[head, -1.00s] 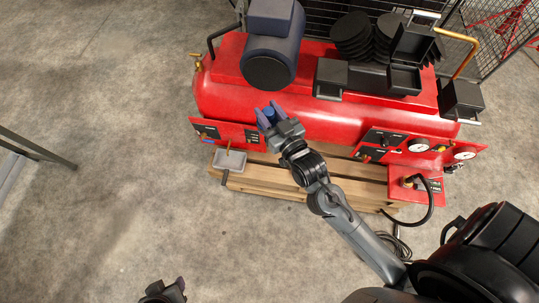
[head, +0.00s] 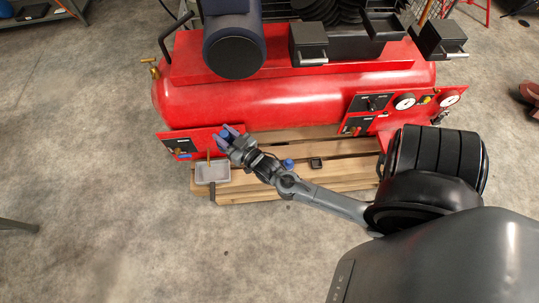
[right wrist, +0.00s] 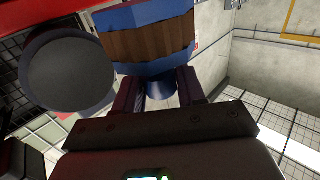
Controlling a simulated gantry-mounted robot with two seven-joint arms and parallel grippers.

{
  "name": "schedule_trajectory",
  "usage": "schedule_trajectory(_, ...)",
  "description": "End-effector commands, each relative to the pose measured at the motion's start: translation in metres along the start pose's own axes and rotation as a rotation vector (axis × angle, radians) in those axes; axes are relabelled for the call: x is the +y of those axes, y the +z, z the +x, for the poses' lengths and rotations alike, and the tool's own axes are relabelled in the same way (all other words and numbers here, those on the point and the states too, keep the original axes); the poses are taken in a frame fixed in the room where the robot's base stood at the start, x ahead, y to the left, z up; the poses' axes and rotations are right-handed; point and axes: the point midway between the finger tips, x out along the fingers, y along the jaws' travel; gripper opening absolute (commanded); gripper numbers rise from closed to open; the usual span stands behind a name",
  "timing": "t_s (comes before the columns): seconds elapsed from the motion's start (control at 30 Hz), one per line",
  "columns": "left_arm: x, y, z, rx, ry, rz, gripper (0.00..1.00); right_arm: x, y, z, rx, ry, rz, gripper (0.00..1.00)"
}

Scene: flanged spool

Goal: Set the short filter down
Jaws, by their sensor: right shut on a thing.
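My right gripper (head: 229,132) is shut on the short filter, in front of the red tank by the right edge of its lower left panel. In the head view only a little blue of the filter shows between the fingers. In the right wrist view the filter (right wrist: 150,42) has blue ends and a brown ribbed middle, and a blue stub (right wrist: 162,88) sits between the fingers (right wrist: 160,97). I cannot tell whether it touches anything below. My left gripper is not in view.
A red compressor tank (head: 290,95) stands on a wooden pallet (head: 255,185). A grey tray (head: 212,172) sits at the pallet's left end. A small blue object (head: 288,163) and a small black square piece (head: 316,163) lie on the slats. The floor in front is clear.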

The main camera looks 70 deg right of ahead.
Motion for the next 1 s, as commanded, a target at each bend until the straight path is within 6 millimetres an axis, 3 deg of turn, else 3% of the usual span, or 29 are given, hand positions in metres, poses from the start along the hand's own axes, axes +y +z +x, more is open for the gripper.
schedule_trajectory(0.03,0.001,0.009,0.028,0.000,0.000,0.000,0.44,0.013,0.038,0.000,-0.002,0.021,-0.002,0.09)
schedule_trajectory(0.3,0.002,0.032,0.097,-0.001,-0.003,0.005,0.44,0.076,0.150,-0.007,-0.002,0.121,-0.001,0.09)
schedule_trajectory(0.7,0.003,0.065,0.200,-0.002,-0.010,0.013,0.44,0.156,0.299,-0.028,-0.001,0.243,-0.001,0.09)
schedule_trajectory(1.0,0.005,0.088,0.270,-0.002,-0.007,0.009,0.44,0.200,0.391,-0.045,0.000,0.312,0.001,0.09)
